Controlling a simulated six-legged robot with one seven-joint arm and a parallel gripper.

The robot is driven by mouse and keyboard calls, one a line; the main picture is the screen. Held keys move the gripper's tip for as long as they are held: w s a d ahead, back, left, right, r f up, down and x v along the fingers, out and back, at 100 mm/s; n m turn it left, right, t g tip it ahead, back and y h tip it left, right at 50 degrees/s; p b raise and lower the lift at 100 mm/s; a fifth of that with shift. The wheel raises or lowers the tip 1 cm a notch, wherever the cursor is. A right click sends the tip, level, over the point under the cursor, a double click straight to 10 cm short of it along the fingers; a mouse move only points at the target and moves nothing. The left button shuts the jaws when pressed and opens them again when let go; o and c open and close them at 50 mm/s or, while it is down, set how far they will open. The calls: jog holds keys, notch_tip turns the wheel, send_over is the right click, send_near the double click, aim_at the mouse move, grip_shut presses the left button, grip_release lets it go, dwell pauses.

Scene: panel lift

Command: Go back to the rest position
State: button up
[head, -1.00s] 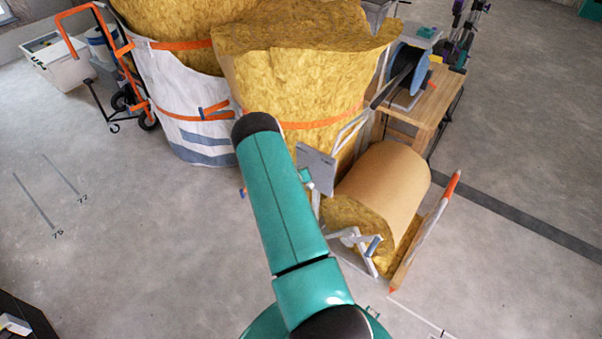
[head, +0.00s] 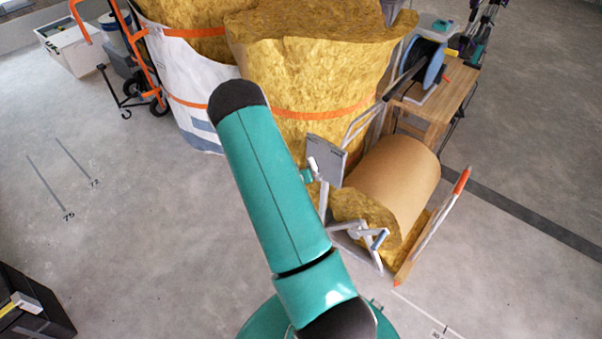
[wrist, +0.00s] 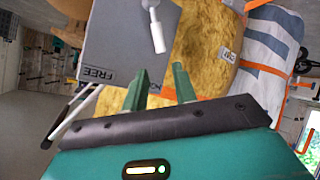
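My teal arm reaches forward across the middle of the head view, and its black-capped elbow hides part of the yellow wool bales. My gripper (wrist: 159,82) shows in the wrist view as two green fingers set apart, with yellow wool visible in the gap between them. It is open and holds nothing that I can see. Just beyond the fingers is a grey panel (wrist: 125,45) with a white handle (wrist: 155,28). In the head view the panel (head: 325,157) stands beside the roll, with a small teal part of my gripper near its left edge. Contact cannot be told.
A brown-covered wool roll (head: 395,180) lies in a metal frame at right, beside an orange-tipped bar (head: 435,225). Tall wool bales (head: 310,80) stand behind. A wooden bench (head: 435,100) is at back right, an orange trolley (head: 140,60) at back left.

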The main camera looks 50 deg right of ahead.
jog(key=shift+v, duration=1.05)
jog(key=w+a+r+n+t+y, duration=0.1)
jog(key=w+a+r+y, duration=0.3)
jog(key=a+r, duration=0.75)
jog(key=w+a+r+n+t+y, duration=0.1)
jog(key=w+a+r+t+y, duration=0.2)
jog(key=a+r, duration=0.85)
jog(key=s+a+r+n+g+y, duration=0.2)
jog(key=s+a+r+n+y, duration=0.2)
jog(key=s+a+r, duration=0.95)
jog(key=s+r+g, duration=0.1)
jog(key=s+r, duration=0.3)
jog(key=s, duration=0.5)
jog(key=shift+s+a+r+n+h, duration=0.25)
jog(key=shift+a+r+n+h, duration=0.05)
jog(key=shift+a+n, duration=0.1)
jog(key=shift+d, duration=0.15)
